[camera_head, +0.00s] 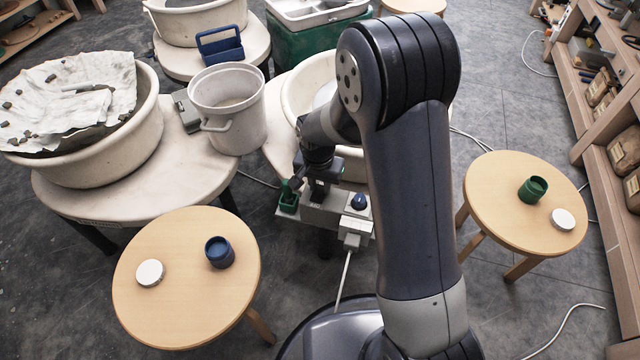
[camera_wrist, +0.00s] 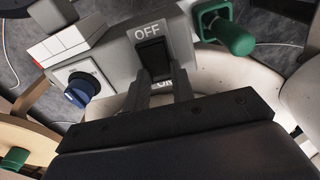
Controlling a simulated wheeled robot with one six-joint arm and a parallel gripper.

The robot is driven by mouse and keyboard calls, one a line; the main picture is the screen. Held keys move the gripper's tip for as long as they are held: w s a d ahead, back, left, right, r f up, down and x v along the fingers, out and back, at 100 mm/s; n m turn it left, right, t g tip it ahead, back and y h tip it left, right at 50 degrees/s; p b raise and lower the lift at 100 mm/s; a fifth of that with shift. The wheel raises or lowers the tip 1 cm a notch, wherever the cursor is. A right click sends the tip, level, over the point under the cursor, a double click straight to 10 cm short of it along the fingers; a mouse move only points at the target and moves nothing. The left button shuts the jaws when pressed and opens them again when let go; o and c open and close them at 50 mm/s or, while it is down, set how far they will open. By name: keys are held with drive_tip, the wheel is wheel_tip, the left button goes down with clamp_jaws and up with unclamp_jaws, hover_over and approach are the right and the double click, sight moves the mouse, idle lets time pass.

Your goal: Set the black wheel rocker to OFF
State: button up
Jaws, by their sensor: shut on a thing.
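The black wheel rocker (camera_wrist: 153,60) sits on a grey control box (camera_wrist: 118,52). In the wrist view an OFF label is at its upper end and a partly covered ON label is at its lower end. My gripper (camera_wrist: 160,90) has its fingers at the rocker's lower part, shut on it. I cannot tell which way the rocker is tipped. In the head view my gripper (camera_head: 317,186) is over the control box (camera_head: 322,212), and my arm and gripper hide the rocker.
A blue knob (camera_wrist: 78,92) and a green lever (camera_wrist: 228,34) flank the rocker on the box. Wheel basins (camera_head: 150,135) stand behind. Round wooden tables (camera_head: 185,300) stand left and right (camera_head: 490,205).

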drive_tip(key=shift+s+a+f+t+b, duration=0.1)
drive_tip(key=shift+s+f+t+b, duration=0.15)
drive_tip(key=shift+t+b, duration=0.65)
drive_tip(key=shift+r+h+b, duration=0.2)
drive_tip(key=shift+h+b, duration=0.1)
drive_tip(key=shift+b, duration=0.75)
drive_tip(key=shift+r, duration=0.1)
drive_tip(key=o, duration=1)
drive_tip(key=shift+s+r, duration=0.1)
drive_tip(key=shift+r, duration=0.05)
drive_tip(key=p+v, duration=0.4)
drive_tip(key=v, duration=0.6)
drive_tip(key=shift+s+a+r, duration=0.1)
drive_tip(key=shift+s+r, duration=0.1)
drive_tip(key=shift+s, duration=0.05)
